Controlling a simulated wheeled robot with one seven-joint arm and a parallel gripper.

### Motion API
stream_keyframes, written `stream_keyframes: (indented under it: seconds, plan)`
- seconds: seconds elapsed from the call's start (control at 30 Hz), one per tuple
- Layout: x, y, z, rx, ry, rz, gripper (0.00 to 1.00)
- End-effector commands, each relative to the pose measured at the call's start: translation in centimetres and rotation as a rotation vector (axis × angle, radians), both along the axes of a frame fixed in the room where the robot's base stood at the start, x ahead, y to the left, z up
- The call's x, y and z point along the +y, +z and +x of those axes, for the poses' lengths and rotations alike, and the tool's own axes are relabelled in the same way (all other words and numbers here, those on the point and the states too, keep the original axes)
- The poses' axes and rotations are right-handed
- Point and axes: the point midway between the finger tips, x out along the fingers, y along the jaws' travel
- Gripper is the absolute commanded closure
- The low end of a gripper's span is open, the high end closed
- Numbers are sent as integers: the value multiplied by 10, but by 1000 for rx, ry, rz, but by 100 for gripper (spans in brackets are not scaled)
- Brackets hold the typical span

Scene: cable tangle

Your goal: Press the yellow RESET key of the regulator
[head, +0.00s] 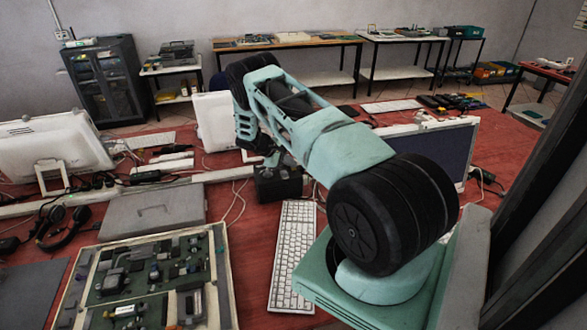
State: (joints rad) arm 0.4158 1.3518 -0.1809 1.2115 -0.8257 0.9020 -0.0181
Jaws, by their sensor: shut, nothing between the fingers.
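A small black box (278,186) stands on the red bench just behind the white keyboard. It may be the regulator, but I cannot tell for sure. I cannot make out a yellow RESET key on it or elsewhere on the bench. My gripper (270,158) points down at the end of my pale green arm, just above and behind the black box in the picture. It is small and dark here, shut and empty. Whether it touches the box I cannot tell. My forearm hides part of the bench to the right of the box.
A white keyboard (296,256) lies in front of the box. A green circuit board (150,283) and a grey closed case (152,211) lie to the left. A white monitor (50,148), headphones (62,225) and loose cables crowd the far left. A dark-screened monitor (440,150) stands right.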

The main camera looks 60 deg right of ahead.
Motion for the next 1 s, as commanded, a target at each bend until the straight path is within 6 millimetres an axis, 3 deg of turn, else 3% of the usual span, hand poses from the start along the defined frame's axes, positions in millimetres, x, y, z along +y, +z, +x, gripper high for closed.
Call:
stream_keyframes:
  seconds: [1.0]
  plan:
    - [0,24,0,0,0,0,100]
